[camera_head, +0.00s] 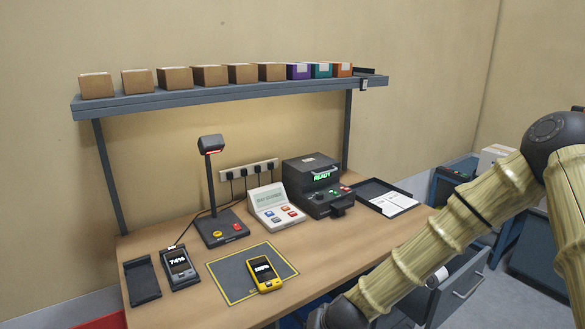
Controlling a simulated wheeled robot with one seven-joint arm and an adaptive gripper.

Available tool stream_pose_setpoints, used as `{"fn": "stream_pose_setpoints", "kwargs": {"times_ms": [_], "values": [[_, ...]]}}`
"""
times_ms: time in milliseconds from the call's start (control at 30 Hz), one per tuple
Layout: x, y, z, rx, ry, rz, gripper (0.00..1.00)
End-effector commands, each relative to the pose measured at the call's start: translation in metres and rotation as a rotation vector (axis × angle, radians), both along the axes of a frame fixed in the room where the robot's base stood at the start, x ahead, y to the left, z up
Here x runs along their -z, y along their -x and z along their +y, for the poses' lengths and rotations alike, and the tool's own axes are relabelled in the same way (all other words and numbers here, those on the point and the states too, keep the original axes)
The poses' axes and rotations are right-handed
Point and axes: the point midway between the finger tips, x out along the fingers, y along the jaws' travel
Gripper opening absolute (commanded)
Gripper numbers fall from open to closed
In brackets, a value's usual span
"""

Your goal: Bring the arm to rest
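My arm, with tan bamboo-like links and dark joints, comes in from the right edge and bends down toward the bottom of the view. Its lower dark joint is at the front edge of the desk, cut off by the frame. My gripper is out of view, so its opening and anything in it are hidden. The wooden desk (205,303) lies to the left of the arm. A yellow handheld device (266,285) lies on a grey mat (229,273) with a yellow border. A dark handheld device reading 74% (180,276) sits in a cradle left of the mat.
A shelf (228,92) above the desk holds several brown boxes and three coloured ones. A scanner stand (213,190), button panel (274,207), black printer (317,183) and tray (376,196) stand behind the mat. An open drawer (446,292) is close behind my arm.

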Motion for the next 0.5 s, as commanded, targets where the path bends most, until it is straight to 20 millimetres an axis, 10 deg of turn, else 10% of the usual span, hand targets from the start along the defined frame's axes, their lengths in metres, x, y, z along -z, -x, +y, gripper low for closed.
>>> {"fn": "stream_pose_setpoints", "kwargs": {"times_ms": [300, 500], "values": [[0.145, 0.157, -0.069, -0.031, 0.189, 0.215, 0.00], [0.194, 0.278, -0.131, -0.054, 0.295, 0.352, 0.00]]}}
